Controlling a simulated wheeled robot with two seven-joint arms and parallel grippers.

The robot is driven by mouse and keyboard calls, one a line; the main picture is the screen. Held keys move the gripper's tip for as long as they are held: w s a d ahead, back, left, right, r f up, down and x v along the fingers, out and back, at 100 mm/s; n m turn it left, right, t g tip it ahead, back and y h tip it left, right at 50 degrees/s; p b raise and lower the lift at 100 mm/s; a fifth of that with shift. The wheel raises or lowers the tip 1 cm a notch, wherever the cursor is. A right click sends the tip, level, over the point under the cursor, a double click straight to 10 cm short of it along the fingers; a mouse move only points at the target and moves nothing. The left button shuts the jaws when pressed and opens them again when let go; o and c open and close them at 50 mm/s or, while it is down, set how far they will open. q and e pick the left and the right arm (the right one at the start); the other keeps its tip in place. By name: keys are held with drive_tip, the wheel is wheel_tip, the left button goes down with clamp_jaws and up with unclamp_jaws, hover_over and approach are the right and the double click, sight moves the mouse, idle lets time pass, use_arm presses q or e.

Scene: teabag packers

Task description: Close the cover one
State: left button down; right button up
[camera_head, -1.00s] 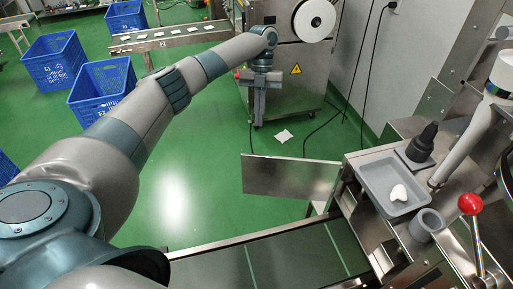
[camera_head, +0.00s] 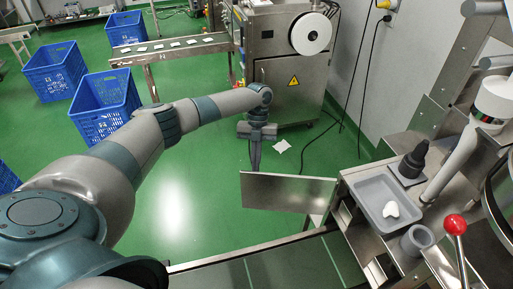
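A flat metal cover panel (camera_head: 288,192) stands out from the left side of the machine beside the conveyor, swung away from the machine body, its face toward me. My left arm reaches in from the left. My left gripper (camera_head: 255,166) points down just behind the panel's upper left edge and seems apart from it. Its fingers look close together, but the view is too small to tell whether they are shut. My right gripper is not in view.
A grey tray (camera_head: 366,190) with a white piece (camera_head: 398,212), a black knob (camera_head: 413,158) and a red-balled lever (camera_head: 455,225) are on the machine at right. A steel cabinet (camera_head: 290,75) stands behind. Blue crates (camera_head: 105,103) stand left. Green floor is open between.

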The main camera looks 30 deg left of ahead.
use_arm(q)
drive_tip(key=shift+s+d+p, duration=0.3)
drive_tip(key=shift+s+p, duration=0.05)
drive_tip(key=shift+s, duration=0.3)
drive_tip(key=shift+s+d+p, duration=0.3)
drive_tip(key=shift+s+p, duration=0.05)
drive_tip(key=shift+s, duration=0.25)
drive_tip(key=shift+s, duration=0.15)
